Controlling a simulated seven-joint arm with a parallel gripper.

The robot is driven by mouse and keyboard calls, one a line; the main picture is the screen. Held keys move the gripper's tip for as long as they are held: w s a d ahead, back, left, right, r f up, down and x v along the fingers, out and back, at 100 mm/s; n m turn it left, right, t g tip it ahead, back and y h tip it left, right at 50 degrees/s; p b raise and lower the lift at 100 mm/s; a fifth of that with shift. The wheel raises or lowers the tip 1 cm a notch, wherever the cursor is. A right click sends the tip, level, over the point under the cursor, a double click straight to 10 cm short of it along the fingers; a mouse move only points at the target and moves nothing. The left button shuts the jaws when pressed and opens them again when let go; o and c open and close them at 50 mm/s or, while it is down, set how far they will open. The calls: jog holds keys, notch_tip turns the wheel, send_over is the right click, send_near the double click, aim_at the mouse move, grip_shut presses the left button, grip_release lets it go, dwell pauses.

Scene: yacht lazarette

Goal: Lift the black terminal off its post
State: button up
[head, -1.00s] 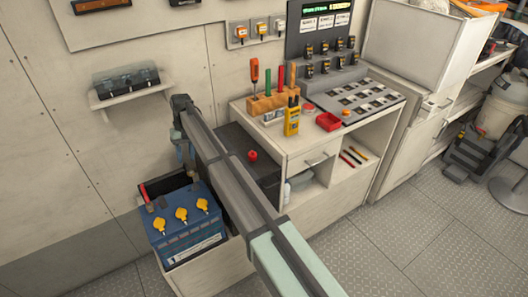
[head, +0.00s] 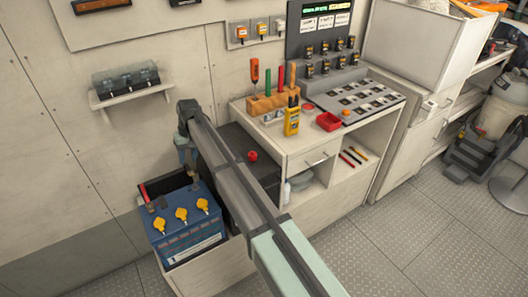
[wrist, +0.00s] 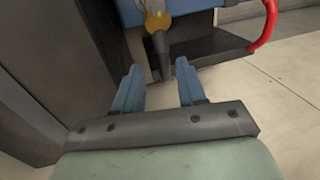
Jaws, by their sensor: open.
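The blue battery (head: 185,225) with yellow caps sits in an open box by the wall. A dark grey upright piece (wrist: 160,52), seemingly the black terminal, shows in the wrist view beside a yellow cap (wrist: 157,20). It lies between and just beyond my fingertips, with no visible contact. In the head view my gripper (head: 187,156) points down above the battery's back right corner and mostly hides that spot. My gripper is open and empty, its two blue fingers (wrist: 160,78) apart. Whether the terminal sits fully on its post cannot be seen.
A red cable (wrist: 267,25) rises at the battery's other back corner. A dark block with a red knob (head: 252,156) stands right of my gripper. A shelf with a clear-covered unit (head: 125,78) is on the wall to the left.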

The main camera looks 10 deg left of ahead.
notch_tip(320, 180, up, 9)
jog(key=w+d, duration=0.1)
jog(key=d, duration=0.1)
jog(key=d+f+t, duration=0.1)
jog(key=d, duration=0.3)
jog(key=w+d+f+t+h, duration=0.1)
jog(key=d, duration=0.2)
jog(key=d+f+t, duration=0.1)
jog(key=d, duration=0.3)
jog(key=shift+w+d+h, duration=0.3)
jog(key=shift+w+h, duration=0.1)
jog(key=d+t, duration=0.1)
jog(key=d, duration=0.3)
jog(key=d+t+h, duration=0.1)
jog(key=d, duration=0.4)
jog(key=d+n+t+h, duration=0.1)
jog(key=d, duration=0.3)
jog(key=shift+w+d+f, duration=0.15)
jog(key=shift+d+f, duration=0.25)
jog(key=shift+d+t+h, duration=0.3)
jog(key=shift+d+h, duration=0.1)
jog(key=shift+d, duration=0.35)
jog(key=shift+a, duration=0.1)
